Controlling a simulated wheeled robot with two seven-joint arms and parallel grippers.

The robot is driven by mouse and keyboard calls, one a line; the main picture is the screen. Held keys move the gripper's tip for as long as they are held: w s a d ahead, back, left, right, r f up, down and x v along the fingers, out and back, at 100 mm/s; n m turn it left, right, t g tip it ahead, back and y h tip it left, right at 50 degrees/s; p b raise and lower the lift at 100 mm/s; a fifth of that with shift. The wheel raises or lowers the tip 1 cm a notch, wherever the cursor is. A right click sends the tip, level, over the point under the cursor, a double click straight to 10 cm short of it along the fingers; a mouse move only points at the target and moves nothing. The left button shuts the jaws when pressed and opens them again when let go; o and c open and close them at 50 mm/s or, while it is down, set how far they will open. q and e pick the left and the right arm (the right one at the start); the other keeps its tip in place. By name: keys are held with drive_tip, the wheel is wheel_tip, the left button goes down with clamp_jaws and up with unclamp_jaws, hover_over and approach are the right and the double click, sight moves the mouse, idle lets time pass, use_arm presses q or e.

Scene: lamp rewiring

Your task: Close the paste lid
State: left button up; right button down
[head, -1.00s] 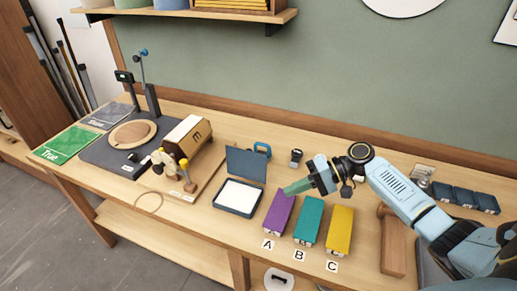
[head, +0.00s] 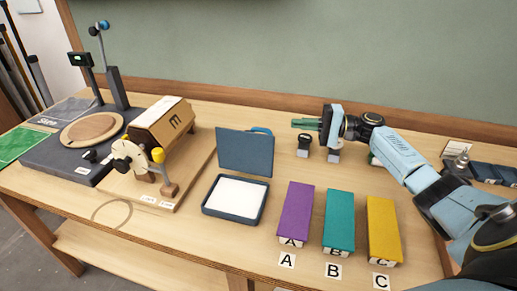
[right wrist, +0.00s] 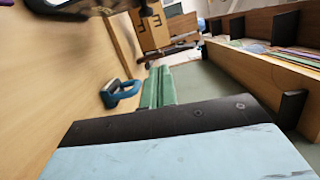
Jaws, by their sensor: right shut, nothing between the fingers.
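The paste box (head: 232,211) is a shallow dark blue tray with a flat white filling, standing open on the bench. Its blue lid (head: 245,153) stands nearly upright at the tray's back edge. My right gripper (head: 294,123) is shut and empty, its green fingers pointing left. It is held towards the back of the bench, to the right of the lid and apart from it. The shut green fingers also show in the right wrist view (right wrist: 158,86). My left gripper is not in view.
A blue-handled object (head: 262,131) is partly hidden behind the lid; its handle shows in the right wrist view (right wrist: 120,92). A small dark stamp-like object (head: 304,146) stands below my right gripper. Purple (head: 296,212), teal (head: 339,219) and yellow (head: 383,228) blocks stand right of the box.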

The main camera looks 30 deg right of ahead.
sight(246, 150)
use_arm(q)
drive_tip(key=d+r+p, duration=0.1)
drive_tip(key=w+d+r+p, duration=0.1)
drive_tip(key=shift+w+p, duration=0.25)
drive_tip(key=shift+p, duration=0.1)
use_arm(e)
drive_tip(key=w+a, duration=0.4)
drive_tip(key=a, duration=0.7)
drive_tip(key=shift+f, duration=0.4)
